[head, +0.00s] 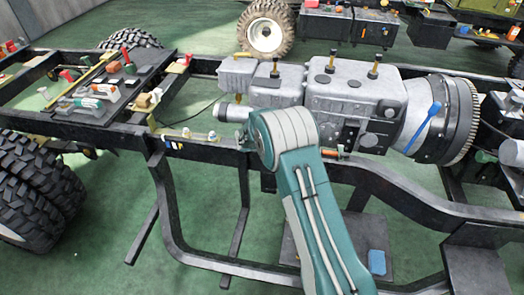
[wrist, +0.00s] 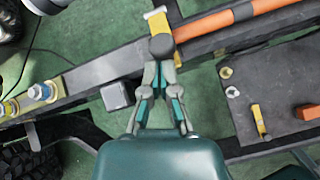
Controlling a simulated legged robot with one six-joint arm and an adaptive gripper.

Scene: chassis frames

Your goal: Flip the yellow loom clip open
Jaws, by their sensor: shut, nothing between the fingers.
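In the wrist view, my gripper (wrist: 161,50) is shut and empty, its fingertips together over the chassis rail. A yellow clip (wrist: 157,24) with a pale top stands just past the fingertips, at the end of an orange loom (wrist: 205,22). The fingertips hide its lower part, and I cannot tell whether they touch it. In the head view, my green arm hides my gripper and the yellow clip; a short orange length of loom (head: 333,154) shows right of the arm.
The chassis rail (wrist: 105,70) carries a grey box (wrist: 115,95) left of my gripper. A dark plate (wrist: 285,85) at the right holds a small yellow part (wrist: 259,120) and an orange block (wrist: 307,112). A large grey gearbox (head: 355,100) stands behind my arm.

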